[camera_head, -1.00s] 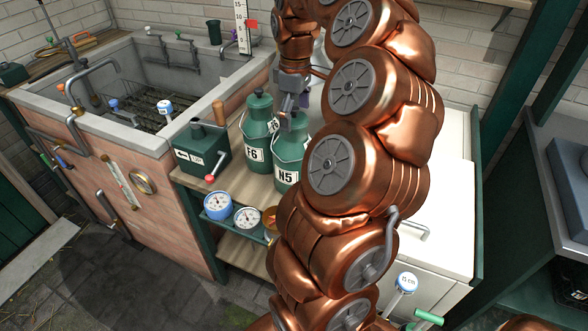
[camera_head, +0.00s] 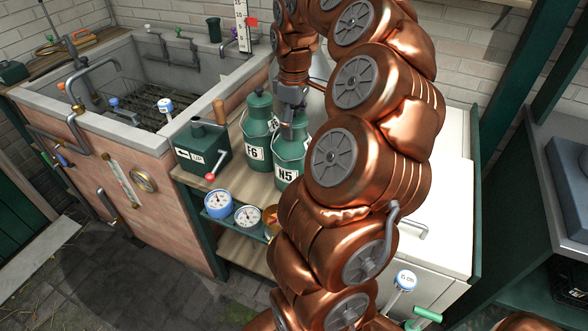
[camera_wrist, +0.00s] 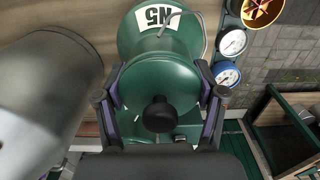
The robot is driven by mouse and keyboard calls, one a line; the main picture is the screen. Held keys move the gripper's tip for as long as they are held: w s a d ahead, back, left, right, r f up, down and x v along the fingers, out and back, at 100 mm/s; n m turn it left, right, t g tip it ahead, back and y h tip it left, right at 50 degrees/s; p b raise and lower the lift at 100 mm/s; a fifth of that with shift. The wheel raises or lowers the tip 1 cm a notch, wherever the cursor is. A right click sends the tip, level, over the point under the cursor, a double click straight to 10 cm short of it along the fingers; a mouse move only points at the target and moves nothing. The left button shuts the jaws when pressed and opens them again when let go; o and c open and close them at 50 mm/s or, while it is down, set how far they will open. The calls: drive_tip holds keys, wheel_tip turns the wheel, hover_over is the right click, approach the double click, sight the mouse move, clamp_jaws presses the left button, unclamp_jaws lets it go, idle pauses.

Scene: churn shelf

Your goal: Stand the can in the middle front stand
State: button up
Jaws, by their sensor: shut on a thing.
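A green can labelled N5 (camera_head: 287,172) stands upright on the wooden shelf (camera_head: 258,188), with a black knob on its lid. My gripper (camera_head: 288,128) is over the can's top from above. In the wrist view, the gripper's fingers (camera_wrist: 158,90) lie on either side of the same green can (camera_wrist: 160,50) and are shut on it. A second green can labelled F6 (camera_head: 255,125) stands just behind and to the left. My arm covers the area to the right of N5. I cannot make out the middle front stand.
A green box with a red-knobbed crank (camera_head: 203,148) stands left of the cans. Round gauges (camera_head: 218,204) line the shelf's front edge. A grey metal vessel (camera_wrist: 45,95) is close beside the gripper in the wrist view. A stone sink (camera_head: 150,75) lies to the left.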

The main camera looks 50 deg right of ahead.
clamp_jaws()
idle(0.3)
